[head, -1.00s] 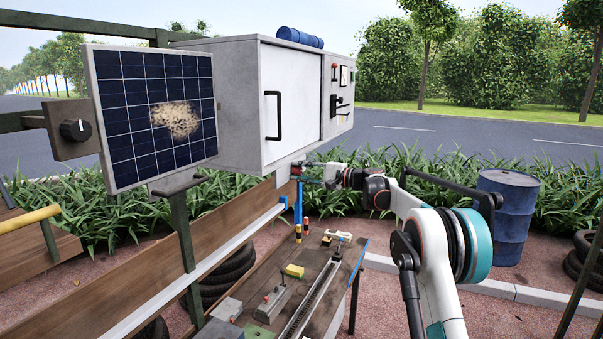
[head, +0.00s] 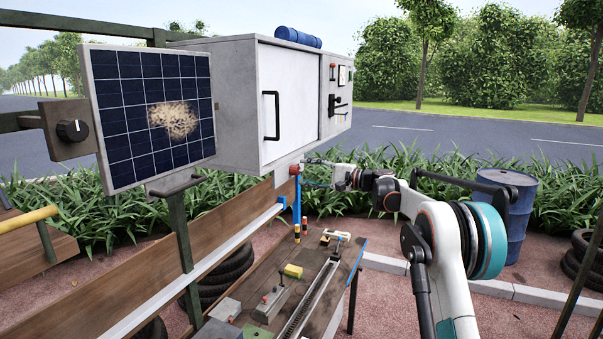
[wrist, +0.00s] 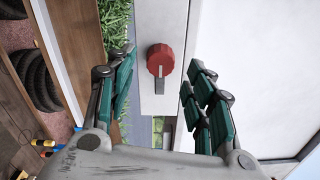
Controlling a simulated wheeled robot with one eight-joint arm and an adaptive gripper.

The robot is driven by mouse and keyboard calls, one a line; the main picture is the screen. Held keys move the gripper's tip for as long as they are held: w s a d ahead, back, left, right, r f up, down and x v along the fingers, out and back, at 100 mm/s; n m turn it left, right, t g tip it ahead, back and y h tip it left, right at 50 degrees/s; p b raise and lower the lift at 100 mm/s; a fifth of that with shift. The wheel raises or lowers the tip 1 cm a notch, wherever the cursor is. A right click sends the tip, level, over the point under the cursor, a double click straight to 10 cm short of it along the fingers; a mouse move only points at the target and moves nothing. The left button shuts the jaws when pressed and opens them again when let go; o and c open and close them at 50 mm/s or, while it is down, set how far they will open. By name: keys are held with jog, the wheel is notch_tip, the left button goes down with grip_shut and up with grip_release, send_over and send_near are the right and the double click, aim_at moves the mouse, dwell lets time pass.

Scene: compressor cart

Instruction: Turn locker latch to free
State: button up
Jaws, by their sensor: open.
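A round red knob (wrist: 160,60) with a pale mark on its face sits on a light grey plate (wrist: 152,20) in the wrist view; I take it to be the locker latch. In the head view the red knob (head: 295,169) shows small, below the front of the grey locker (head: 290,95). My gripper (wrist: 163,88) is open, with green-padded fingers to the left and right of the knob in the picture. I see no contact, and the gap in depth is hard to judge. In the head view my gripper (head: 309,171) is just right of the knob.
The locker door has a black handle (head: 271,116). A solar panel (head: 153,115) stands to the left. A blue barrel (head: 520,205) stands at right.

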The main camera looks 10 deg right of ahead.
jog(key=v, duration=0.8)
jog(key=shift+d, duration=0.2)
jog(key=shift+s, duration=0.15)
